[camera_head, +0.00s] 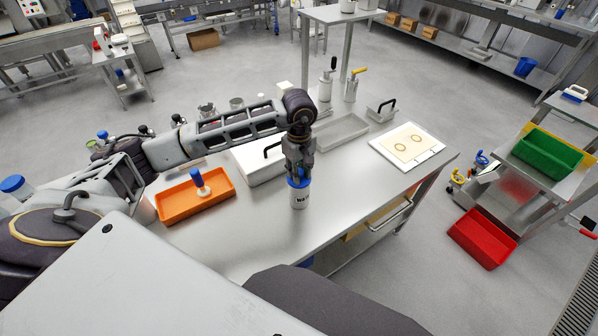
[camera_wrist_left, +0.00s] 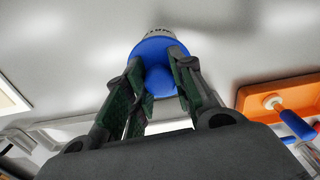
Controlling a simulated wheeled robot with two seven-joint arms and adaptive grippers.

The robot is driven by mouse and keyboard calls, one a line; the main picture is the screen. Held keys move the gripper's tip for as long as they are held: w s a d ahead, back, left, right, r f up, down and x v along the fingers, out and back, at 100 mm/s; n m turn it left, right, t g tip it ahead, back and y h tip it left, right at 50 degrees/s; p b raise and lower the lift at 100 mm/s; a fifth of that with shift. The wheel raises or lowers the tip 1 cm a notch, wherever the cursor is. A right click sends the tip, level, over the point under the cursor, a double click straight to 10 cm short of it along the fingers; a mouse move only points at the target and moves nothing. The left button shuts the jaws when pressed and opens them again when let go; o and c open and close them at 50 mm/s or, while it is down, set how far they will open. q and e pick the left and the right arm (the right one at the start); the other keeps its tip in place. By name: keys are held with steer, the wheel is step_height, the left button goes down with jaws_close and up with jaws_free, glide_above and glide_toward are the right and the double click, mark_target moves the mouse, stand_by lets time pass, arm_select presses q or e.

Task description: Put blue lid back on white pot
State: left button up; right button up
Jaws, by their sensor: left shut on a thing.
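The white pot (camera_head: 300,199), with dark lettering, stands upright near the front edge of the steel table. The blue lid (camera_head: 298,183) is at the pot's top, in line with it. My left gripper (camera_head: 299,173) points down from above and is shut on the lid. In the left wrist view the blue lid (camera_wrist_left: 155,62) is between my left fingers (camera_wrist_left: 158,75), with the white pot (camera_wrist_left: 158,31) just beyond it. I cannot tell whether the lid is fully seated. My right gripper is not in view.
An orange tray (camera_head: 163,208) holding a blue-handled tool (camera_head: 201,183) is left of the pot. A white box (camera_head: 254,166) and a grey tray (camera_head: 343,134) are behind. A white board (camera_head: 433,154) lies at right. The table right of the pot is clear.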

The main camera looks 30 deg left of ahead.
arm_select(q)
steer(key=shift+f+b, duration=0.2)
steer(key=shift+b, duration=0.8)
stand_by(2.5)
stand_by(0.3)
steer(key=o, duration=1)
steer(key=o, duration=0.5)
steer(key=shift+c, duration=0.2)
steer(key=shift+r, duration=0.2)
steer(key=shift+r+p, duration=1.45)
steer(key=shift+r, duration=1.85)
